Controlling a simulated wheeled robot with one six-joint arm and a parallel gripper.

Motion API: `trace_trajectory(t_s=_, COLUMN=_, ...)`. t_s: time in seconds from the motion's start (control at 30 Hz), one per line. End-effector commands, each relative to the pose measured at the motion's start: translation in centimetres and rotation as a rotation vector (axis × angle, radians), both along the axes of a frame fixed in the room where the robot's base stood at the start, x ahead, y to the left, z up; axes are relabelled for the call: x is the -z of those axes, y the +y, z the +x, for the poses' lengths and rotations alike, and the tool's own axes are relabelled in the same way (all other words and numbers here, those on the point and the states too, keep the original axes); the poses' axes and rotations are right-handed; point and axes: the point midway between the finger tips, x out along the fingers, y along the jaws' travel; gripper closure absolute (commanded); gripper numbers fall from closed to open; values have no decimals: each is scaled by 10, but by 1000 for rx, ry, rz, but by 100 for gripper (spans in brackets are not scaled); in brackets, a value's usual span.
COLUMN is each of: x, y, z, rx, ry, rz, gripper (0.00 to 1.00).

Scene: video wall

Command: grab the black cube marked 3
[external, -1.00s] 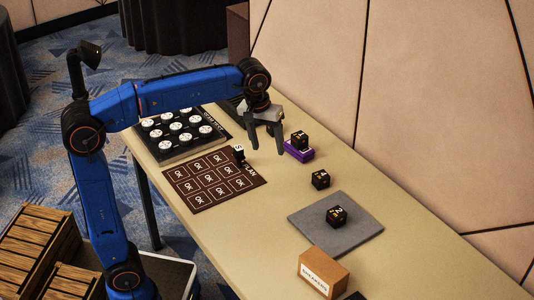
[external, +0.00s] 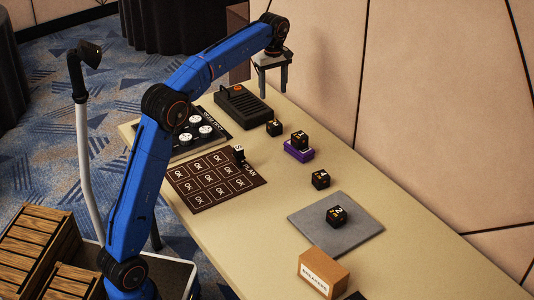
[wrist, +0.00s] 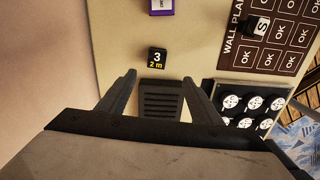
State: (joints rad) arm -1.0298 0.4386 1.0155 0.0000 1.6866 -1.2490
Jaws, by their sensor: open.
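The black cube marked 3 (wrist: 157,57) shows in the wrist view with a white 3 and yellow "2 m" on its top. It stands on the table just beyond my fingertips. In the external view it is the small black cube (external: 274,128) between the black device and the purple block. My gripper (external: 274,92) is open and empty, pointing down above the far end of the table near the wall. In the wrist view my gripper (wrist: 158,78) has its fingers spread, with the cube ahead of the gap, not between them.
A black ridged device (external: 242,107) stands beside the cube. A purple block (external: 299,151) bears another black cube (external: 299,139). More black cubes stand on the table (external: 395,228) and on a grey mat (external: 300,218). A wall plan board (external: 190,201) and a cardboard box (external: 335,268) lie nearer.

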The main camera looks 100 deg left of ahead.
Motion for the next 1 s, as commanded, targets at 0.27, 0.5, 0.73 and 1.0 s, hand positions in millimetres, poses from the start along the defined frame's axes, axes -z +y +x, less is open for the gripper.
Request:
trace_trajectory(t_s=0.27, x=40, y=-1, z=0, rx=-2, ry=2, rz=-3, gripper=41)
trace_trajectory(t_s=0.5, x=83, y=-1, z=0, rx=-1, ry=2, rz=-3, gripper=41)
trace_trajectory(t_s=0.73, x=114, y=0, z=1, rx=-1, ry=1, rz=-2, gripper=41)
trace_trajectory(t_s=1.0, x=126, y=1, z=2, rx=0, ry=1, rz=-2, gripper=41)
